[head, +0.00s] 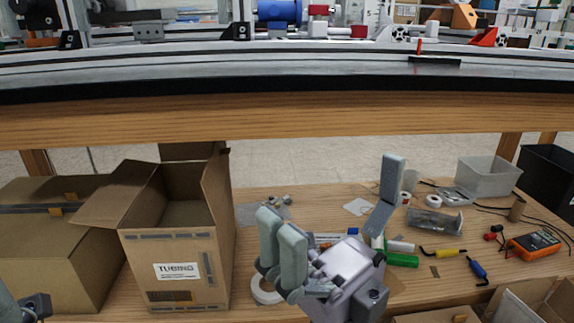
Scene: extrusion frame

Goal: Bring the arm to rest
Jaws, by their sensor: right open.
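My right gripper (328,222) is in the lower middle of the head view, over the wooden lower shelf (262,205). Its grey fingers are spread wide apart, with nothing between them. It is to the right of the open cardboard box marked TUBING (178,245). It hides part of the shelf and some small items behind it. At the lower left corner a small dark part of my left arm shows; the left gripper's fingers cannot be seen.
A wooden bench edge (300,117) with an aluminium extrusion (300,70) runs across above the shelf. A closed carton (50,245) stands at left. A white tape roll (265,291), screwdrivers (443,253), an orange multimeter (533,245) and a clear bin (488,177) lie around the gripper and right.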

